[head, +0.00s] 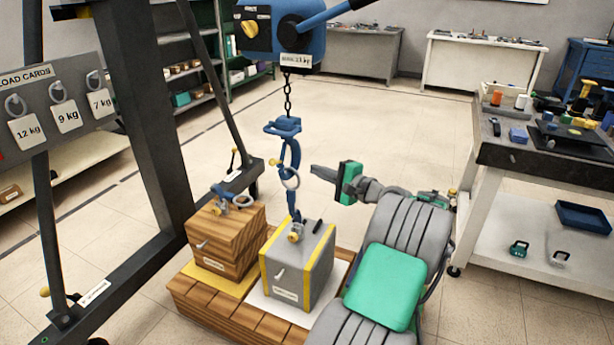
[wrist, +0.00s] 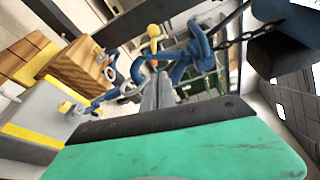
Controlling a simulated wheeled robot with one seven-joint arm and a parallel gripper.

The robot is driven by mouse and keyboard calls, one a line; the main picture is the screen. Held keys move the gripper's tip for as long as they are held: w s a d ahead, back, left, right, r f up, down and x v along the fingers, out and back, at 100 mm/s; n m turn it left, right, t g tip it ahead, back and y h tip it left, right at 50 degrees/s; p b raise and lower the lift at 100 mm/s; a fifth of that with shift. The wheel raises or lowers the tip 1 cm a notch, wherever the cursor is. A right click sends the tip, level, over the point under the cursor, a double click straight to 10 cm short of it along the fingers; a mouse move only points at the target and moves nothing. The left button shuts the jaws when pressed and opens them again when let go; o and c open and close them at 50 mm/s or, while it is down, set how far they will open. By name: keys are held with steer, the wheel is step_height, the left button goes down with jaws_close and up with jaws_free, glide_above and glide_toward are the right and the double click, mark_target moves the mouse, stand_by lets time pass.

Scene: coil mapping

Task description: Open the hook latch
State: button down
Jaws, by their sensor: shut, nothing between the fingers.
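A blue hook (head: 290,152) hangs on a dark chain below the blue hoist. A small yellow knob (head: 273,162) sits at its left side, and a yellow knob (wrist: 153,31) also shows beside the hook (wrist: 192,55) in the wrist view. A pale ring (head: 291,181) is at the hook's lower end, above a blue link to the grey block (head: 298,262); I cannot tell whether the hook bears it. My gripper (head: 314,171) is shut and empty, just right of the ring. Its fingertips (wrist: 156,80) point toward the hook. The latch itself is too small to make out.
A wooden block (head: 226,240) with a blue shackle stands left of the grey block on a wooden pallet (head: 236,317). The blue hoist (head: 284,32) hangs above. A dark frame post (head: 150,130) stands left. A tool cart (head: 545,160) is at right. Floor behind is clear.

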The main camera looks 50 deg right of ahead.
mark_target(278, 161)
steer(key=w+a, duration=0.1)
steer(key=w, duration=0.2)
steer(key=w+a+b, duration=0.1)
steer(key=w, duration=0.2)
steer(key=w+a, duration=0.2)
steer(key=w, duration=0.1)
steer(key=shift+b, duration=0.3)
steer(key=shift+r, duration=0.1)
steer(key=shift+w, duration=0.1)
